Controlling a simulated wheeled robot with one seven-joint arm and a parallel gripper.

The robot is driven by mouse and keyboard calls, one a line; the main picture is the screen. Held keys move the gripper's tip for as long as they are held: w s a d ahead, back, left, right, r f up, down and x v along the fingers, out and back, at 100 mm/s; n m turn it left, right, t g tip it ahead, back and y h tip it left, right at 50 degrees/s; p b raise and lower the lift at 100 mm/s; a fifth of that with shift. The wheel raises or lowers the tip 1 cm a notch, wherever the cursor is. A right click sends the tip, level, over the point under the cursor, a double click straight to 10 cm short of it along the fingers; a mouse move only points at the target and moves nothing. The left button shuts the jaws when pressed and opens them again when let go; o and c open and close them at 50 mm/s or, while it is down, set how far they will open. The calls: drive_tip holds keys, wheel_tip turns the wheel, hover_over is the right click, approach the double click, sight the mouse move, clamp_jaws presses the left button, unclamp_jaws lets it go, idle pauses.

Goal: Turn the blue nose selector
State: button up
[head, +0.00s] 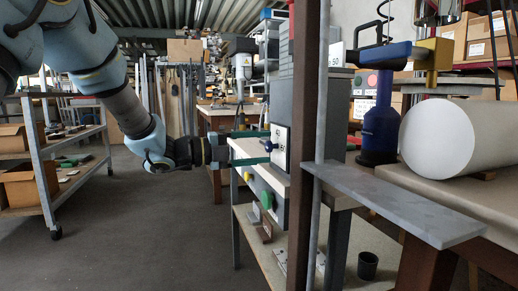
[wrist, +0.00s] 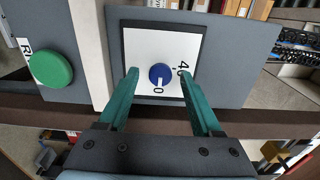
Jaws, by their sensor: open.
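The blue nose selector (wrist: 160,74) is a small round knob on a white square dial plate (wrist: 140,45) with a dark border. In the wrist view its pale mark points down, towards a printed "0"; another number stands to its right, partly hidden by a finger. My gripper (wrist: 160,73) is open, with one green finger on each side of the knob and a visible gap on both sides. I cannot tell how far the fingertips are from the plate. In the head view the knob (head: 267,145) shows at the plate's left edge, by my gripper's fingers.
A green button (wrist: 50,69) sits left of the dial on the grey panel. A brown post (head: 305,130) and a grey ledge (head: 400,200) stand right of the panel in the head view. A large white cylinder (head: 455,138) lies on the bench.

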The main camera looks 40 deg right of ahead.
drive_tip(key=v, duration=1)
drive_tip(key=shift+w+a, duration=0.15)
drive_tip(key=shift+a, duration=0.25)
